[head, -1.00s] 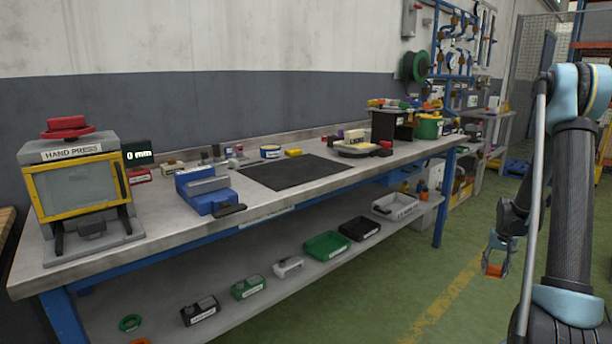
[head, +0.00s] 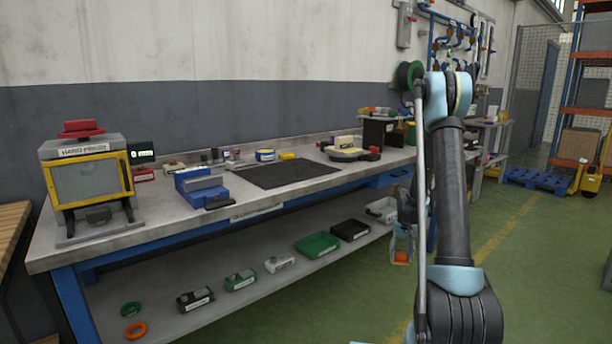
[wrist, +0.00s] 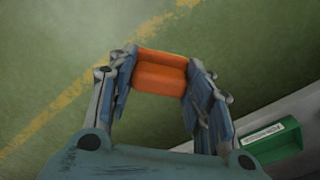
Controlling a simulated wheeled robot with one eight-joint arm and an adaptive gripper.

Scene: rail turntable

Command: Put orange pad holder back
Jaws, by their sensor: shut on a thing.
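The orange pad holder (wrist: 160,72) is a small orange block with a ridge across it. In the wrist view my gripper (wrist: 162,85) is shut on it, with one finger on each side, above the green floor. In the head view my gripper (head: 401,245) hangs low beside my arm, near the right end of the bench, and partly hidden by the arm. The orange of the holder (head: 401,257) shows at its tips.
Green floor lies open at right.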

